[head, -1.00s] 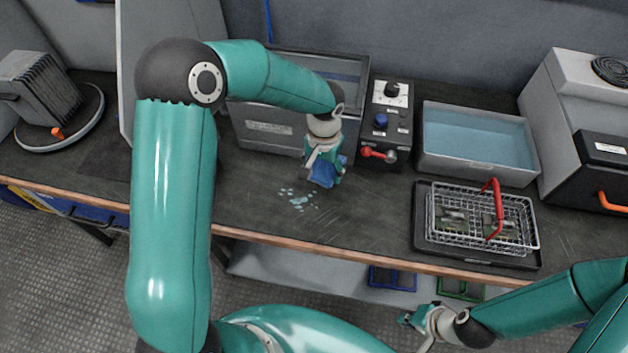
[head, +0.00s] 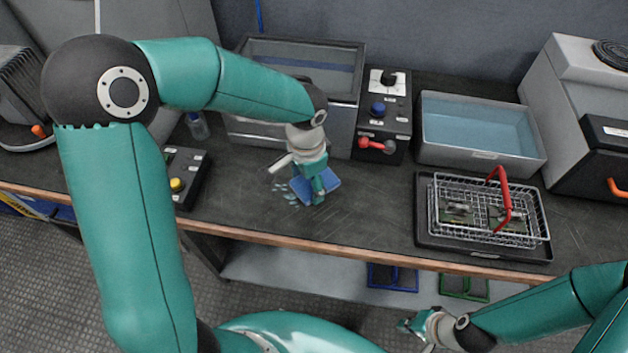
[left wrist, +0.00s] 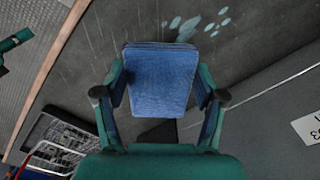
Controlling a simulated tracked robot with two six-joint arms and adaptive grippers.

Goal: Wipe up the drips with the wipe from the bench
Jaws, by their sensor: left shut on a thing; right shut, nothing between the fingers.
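The blue wipe (head: 321,187) is a folded pad held in my left gripper (head: 314,188), which is shut on it. In the left wrist view the wipe (left wrist: 160,82) sits between the two fingers. The drips (head: 286,194) are pale blue-green spots on the dark bench, just left of the wipe. Whether the wipe touches the bench, or covers more drips, I cannot tell. My right gripper (head: 405,326) is shut and empty in front of the bench.
Behind the left gripper stands a metal tank (head: 345,130), beside a control box (head: 385,105) with a red lever. To the right are a water-filled basin (head: 425,150) and a wire basket (head: 490,240) on a black tray. A box with a yellow button (head: 190,188) stands left.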

